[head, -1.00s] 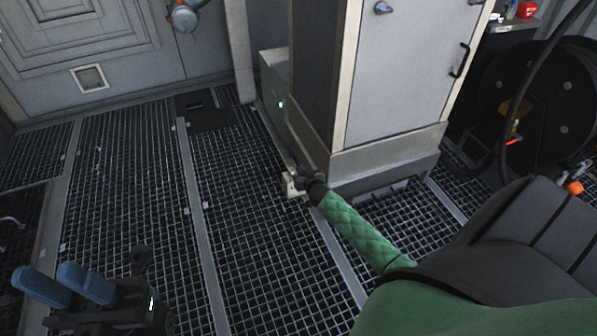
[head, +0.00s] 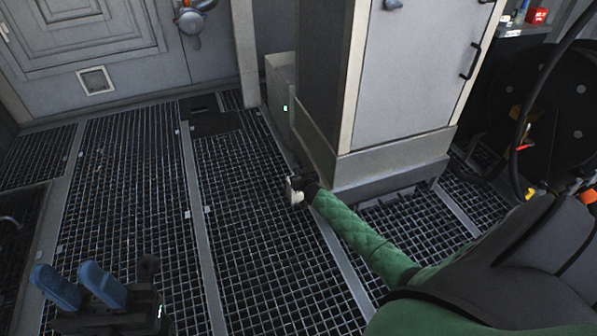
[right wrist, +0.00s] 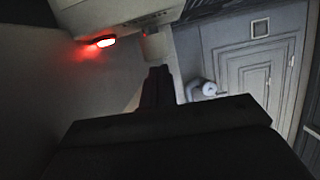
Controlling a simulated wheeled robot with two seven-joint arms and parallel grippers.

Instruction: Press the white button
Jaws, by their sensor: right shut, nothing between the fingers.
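I cannot make out the white button for certain. A small white piece (head: 295,189) shows at my right gripper, low beside the grey cabinet (head: 405,85); I cannot tell whether it is a button. My right gripper (head: 302,184) is at the end of the green-sleeved arm, by the cabinet's lower left corner, with its fingers mostly hidden. In the right wrist view its dark reddish fingers (right wrist: 157,88) are shut and empty, pointing towards a pale block (right wrist: 157,46). My left gripper (head: 64,272), with two blue fingers apart, is open and empty at lower left.
A red light (right wrist: 103,41) glows left of the fingers in the wrist view. A low grey box (head: 281,85) with a green light stands behind the cabinet. A hose reel (head: 560,110) is at right.

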